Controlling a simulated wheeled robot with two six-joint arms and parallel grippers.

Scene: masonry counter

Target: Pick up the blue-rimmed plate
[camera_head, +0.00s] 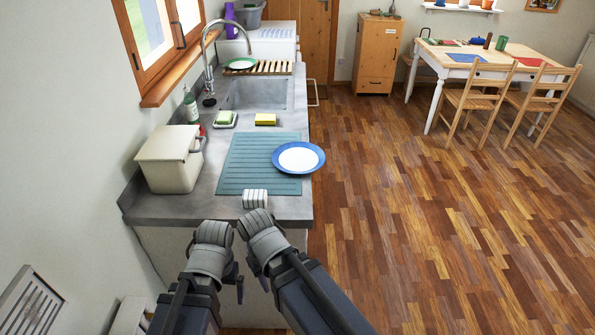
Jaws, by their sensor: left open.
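The blue-rimmed plate (299,158) has a white centre and lies flat, face up, on the right part of the teal ribbed mat (240,172). Its right side sticks out past the counter's right edge. My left gripper (238,284) is low in front of the counter's near end, below and left of the plate, well apart from it. It is open, with its small dark fingers partly hidden by the wrist. My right gripper (262,279) is close beside it, mostly hidden under its wrist. Neither gripper touches the plate.
A cream bin (169,160), a soap dish (225,120) and a yellow sponge (265,119) stand near the mat. The sink (257,94) and a green-rimmed plate (240,63) are farther back.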

